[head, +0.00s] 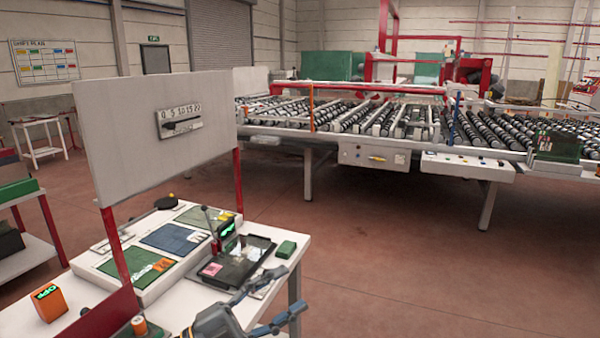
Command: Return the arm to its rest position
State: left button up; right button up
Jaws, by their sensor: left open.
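My left gripper (294,286) is at the bottom of the head view, low by the front right corner of the white workbench (180,315). Its two blue-grey fingers are spread apart, pointing up and to the right, with nothing visible between them. A black tray (222,272) with a pink piece and clear pieces in it lies on the bench just beyond the gripper. A small green block (286,250) stands on the bench to the right of the tray. Most of my left arm is below the picture. My right gripper is out of view.
A grey upright panel (130,120) with a number scale stands on red posts over the bench. Green and blue mats (172,238) and an orange box (49,302) are on the bench. The roller conveyor (390,115) stands beyond. The floor (400,270) to the right is clear.

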pick_arm(q)
jog(key=w+a+f+n+t+y, duration=0.3)
jog(key=a+n+t+y, duration=0.8)
jog(key=n, duration=0.4)
jog(key=s+a+f+n+g+y, duration=0.2)
jog(key=a+f+n+g+y, duration=0.15)
jog(key=f, duration=0.35)
jog(key=s+a+f+n+g+y, duration=0.3)
jog(key=a+f+n+y, duration=0.15)
jog(key=f, duration=0.25)
jog(key=s+d+f+g, duration=0.1)
jog(key=s+f+g, duration=0.55)
jog(key=s, duration=0.45)
jog(key=s+f+g, duration=0.5)
jog(key=s+f, duration=0.3)
jog(key=s, duration=0.3)
notch_tip(320, 180, down, 28)
jog(key=s+g, duration=0.1)
jog(key=s, duration=0.1)
jog(key=s+a+f+g, duration=0.1)
jog(key=s+a+f, duration=0.1)
jog(key=s+f, duration=1.3)
jog(key=shift+s+a+m, duration=0.3)
jog(key=shift+s, duration=0.3)
